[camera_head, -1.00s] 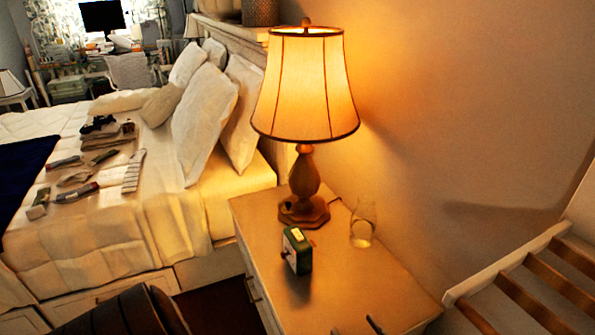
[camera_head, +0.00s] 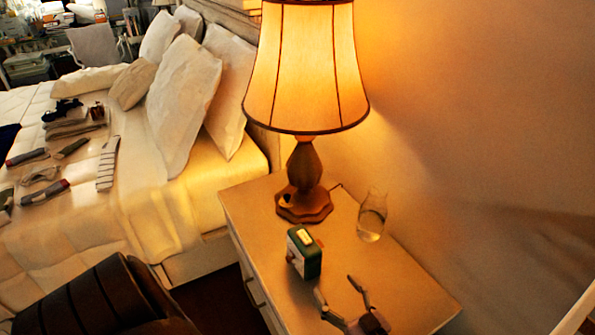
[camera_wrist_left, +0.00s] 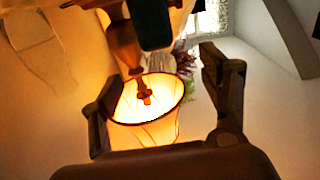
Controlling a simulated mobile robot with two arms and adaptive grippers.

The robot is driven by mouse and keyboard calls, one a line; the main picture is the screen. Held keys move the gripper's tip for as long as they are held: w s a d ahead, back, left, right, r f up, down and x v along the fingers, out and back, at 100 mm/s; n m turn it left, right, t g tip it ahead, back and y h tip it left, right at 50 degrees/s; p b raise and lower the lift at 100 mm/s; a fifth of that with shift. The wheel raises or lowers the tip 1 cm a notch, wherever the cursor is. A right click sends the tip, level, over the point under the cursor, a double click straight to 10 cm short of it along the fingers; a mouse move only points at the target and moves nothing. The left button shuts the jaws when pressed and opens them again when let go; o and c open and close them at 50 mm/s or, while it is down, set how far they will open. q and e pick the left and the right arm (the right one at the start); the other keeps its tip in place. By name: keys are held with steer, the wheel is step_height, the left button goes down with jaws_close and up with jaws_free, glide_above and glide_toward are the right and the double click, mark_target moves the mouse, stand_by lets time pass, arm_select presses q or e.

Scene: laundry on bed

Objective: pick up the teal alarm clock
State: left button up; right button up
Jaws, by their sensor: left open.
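The teal alarm clock (camera_head: 304,252) stands upright on the nightstand (camera_head: 400,300), just in front of the lamp base. It looks like a small dark green box with a pale side. My left gripper (camera_head: 336,288) is open and empty, a little nearer than the clock and slightly right of it. The two are apart. In the left wrist view the clock shows as a dark green block (camera_wrist_left: 150,22) at the top, beyond the open left gripper (camera_wrist_left: 160,72), partly cut by the frame edge. My right gripper is not in view.
A lit lamp (camera_head: 304,190) stands behind the clock, its shade overhanging the nightstand. A clear glass (camera_head: 372,218) stands right of the lamp. The bed (camera_head: 90,240), with pillows and folded clothes, is at left. The wall borders the right side.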

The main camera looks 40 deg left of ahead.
mark_target(314, 257)
arm_select(q)
steer(key=p+x, duration=0.1)
steer(key=x, duration=0.1)
steer(key=p+x, duration=0.1)
steer(key=x, duration=0.3)
steer(key=shift+r+p, duration=0.4)
steer(key=p+x, duration=0.1)
steer(key=x, duration=0.3)
steer(key=shift+w+a+f, duration=0.1)
steer(key=shift+a+f, duration=0.1)
steer(key=shift+a, duration=0.1)
steer(key=shift+w+a+p, duration=0.15)
steer(key=shift+a+p, duration=0.15)
steer(key=shift+a, duration=0.1)
steer(key=shift+w+a+r+p, duration=0.1)
steer(key=shift+w+a+p, duration=0.05)
steer(key=shift+a+p, duration=0.2)
steer(key=x, duration=0.1)
steer(key=p+x, duration=0.1)
steer(key=x, duration=0.1)
steer(key=shift+w+a, duration=0.2)
steer(key=shift+w, duration=0.1)
steer(key=shift+w+a+p, duration=0.1)
steer(key=shift+a+p, duration=0.25)
steer(key=shift+a, duration=0.1)
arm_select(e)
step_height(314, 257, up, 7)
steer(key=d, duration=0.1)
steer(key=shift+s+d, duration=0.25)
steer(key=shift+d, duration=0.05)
